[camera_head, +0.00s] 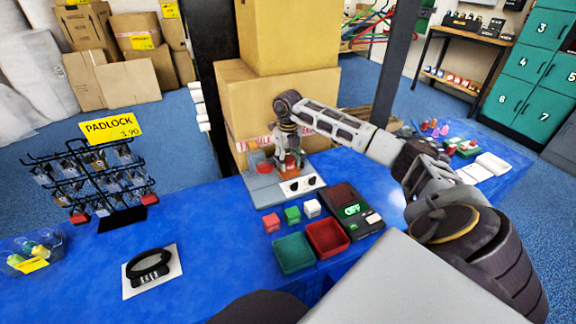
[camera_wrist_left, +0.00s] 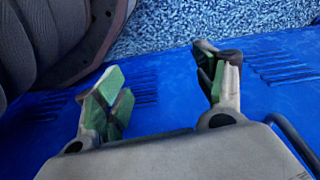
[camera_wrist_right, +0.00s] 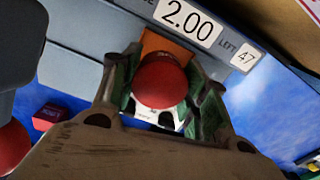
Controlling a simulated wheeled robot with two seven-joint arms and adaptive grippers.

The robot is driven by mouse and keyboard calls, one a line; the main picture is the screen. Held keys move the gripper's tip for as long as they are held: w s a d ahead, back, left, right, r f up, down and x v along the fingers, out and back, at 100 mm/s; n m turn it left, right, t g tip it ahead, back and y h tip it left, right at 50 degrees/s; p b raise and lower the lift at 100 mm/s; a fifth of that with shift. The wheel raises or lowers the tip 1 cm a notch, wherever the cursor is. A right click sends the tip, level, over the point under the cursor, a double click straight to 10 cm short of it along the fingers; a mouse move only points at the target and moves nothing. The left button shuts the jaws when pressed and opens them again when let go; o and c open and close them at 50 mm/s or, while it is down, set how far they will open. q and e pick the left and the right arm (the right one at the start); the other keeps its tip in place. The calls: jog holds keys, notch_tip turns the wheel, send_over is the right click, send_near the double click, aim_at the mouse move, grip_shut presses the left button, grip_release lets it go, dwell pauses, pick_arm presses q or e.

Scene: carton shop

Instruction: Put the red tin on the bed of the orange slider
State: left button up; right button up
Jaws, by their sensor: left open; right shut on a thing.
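A red round-topped tin (camera_wrist_right: 160,80) sits between the fingers of my right gripper (camera_wrist_right: 164,92) in the right wrist view. The orange slider (camera_wrist_right: 168,46) shows just behind the tin; whether the tin touches its bed I cannot tell. In the head view my right gripper (camera_head: 289,152) reaches down over the grey stand (camera_head: 266,184) at the table's back edge, shut on the tin and hiding much of the slider. My left gripper (camera_wrist_left: 165,78) is open and empty above the blue cloth in the left wrist view.
Green (camera_head: 293,253) and red (camera_head: 327,239) trays and a black device (camera_head: 354,207) are nearby. A padlock rack (camera_head: 95,180) stands left. Cartons (camera_head: 290,90) rise behind.

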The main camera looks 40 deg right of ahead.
jog(key=shift+f, duration=1.15)
jog(key=o, duration=0.8)
pick_arm(q)
jog(key=shift+w+d+r, duration=0.1)
jog(key=shift+d+r, duration=0.2)
jog(key=shift+r, duration=0.5)
jog(key=shift+w+r, duration=0.1)
jog(key=shift+r, duration=0.05)
